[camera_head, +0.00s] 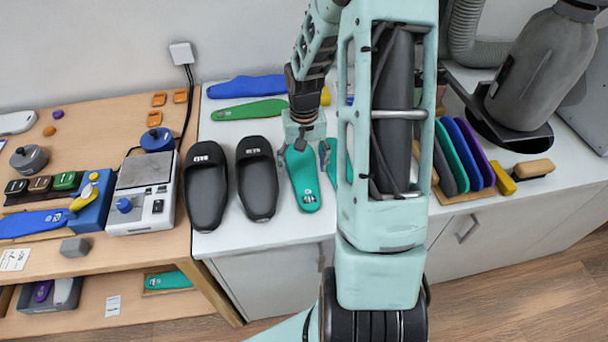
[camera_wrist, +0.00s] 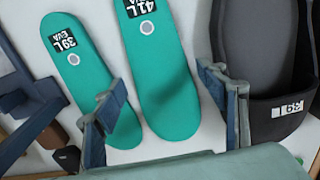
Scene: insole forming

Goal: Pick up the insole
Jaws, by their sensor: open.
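In the head view, a teal insole (camera_head: 304,184) lies flat on the white counter, right of the black sandals. In the wrist view, this insole (camera_wrist: 165,75) is marked 41 L. A second teal insole (camera_wrist: 75,55), marked 39 L EVA, lies left of it. My gripper (camera_head: 303,142) is over the far end of the 41 L insole. In the wrist view, my open gripper (camera_wrist: 165,95) has one finger on each side of the 41 L insole, with nothing held. Its left finger overlaps the 39 L insole in the picture; whether they touch cannot be told.
Two black sandals (camera_head: 257,178) lie left of the insoles, one close to my right finger in the wrist view. A blue insole (camera_head: 245,87) and a green insole (camera_head: 250,109) lie behind. A rack of coloured insoles (camera_head: 462,155) stands right of my arm.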

